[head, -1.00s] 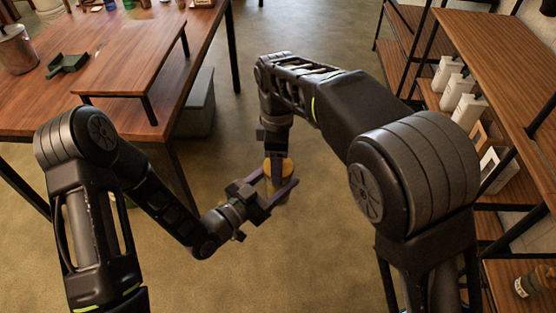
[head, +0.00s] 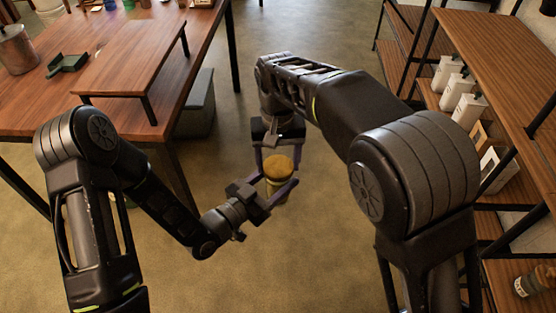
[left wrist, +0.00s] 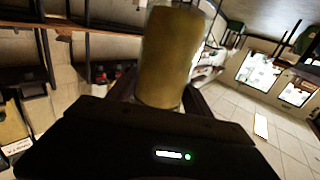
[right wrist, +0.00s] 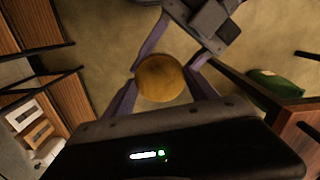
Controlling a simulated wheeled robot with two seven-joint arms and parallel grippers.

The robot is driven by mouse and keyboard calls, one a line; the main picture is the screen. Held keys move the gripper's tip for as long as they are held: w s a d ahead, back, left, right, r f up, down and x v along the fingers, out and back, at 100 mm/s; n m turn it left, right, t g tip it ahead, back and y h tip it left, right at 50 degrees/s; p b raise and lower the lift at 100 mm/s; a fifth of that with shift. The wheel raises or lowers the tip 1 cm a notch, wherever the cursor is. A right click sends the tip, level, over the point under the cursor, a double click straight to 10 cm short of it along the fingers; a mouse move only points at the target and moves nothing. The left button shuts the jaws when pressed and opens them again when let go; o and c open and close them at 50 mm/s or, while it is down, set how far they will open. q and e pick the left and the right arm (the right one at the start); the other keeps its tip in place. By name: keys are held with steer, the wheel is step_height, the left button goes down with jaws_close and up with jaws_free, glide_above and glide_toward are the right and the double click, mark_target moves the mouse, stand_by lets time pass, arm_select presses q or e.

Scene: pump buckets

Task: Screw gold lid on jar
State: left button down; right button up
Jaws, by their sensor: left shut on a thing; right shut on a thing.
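The jar (head: 276,190) is upright in mid-air over the floor, with yellowish contents; its side fills the middle of the left wrist view (left wrist: 168,60). My left gripper (head: 277,187) is shut around its body from the left. The round gold lid (head: 279,166) is on top of the jar; how tightly it sits cannot be told. My right gripper (head: 278,172) reaches in from behind and above, with one finger on each side of the lid, shut on it. The lid also shows from above in the right wrist view (right wrist: 160,78).
A wooden table (head: 60,95) with a raised shelf (head: 130,60) stands at the left, holding a metal pot (head: 16,48) and a green dustpan-like item (head: 68,62). Wooden shelving (head: 510,60) with white pump bottles (head: 464,92) stands at the right. The floor between is clear.

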steer(key=shift+m, duration=0.8)
steer(key=o, duration=1.6)
steer(key=shift+r, duration=0.1)
step_height(320, 180, up, 7)
steer(key=shift+r, duration=0.2)
steer(key=shift+w+f, duration=0.1)
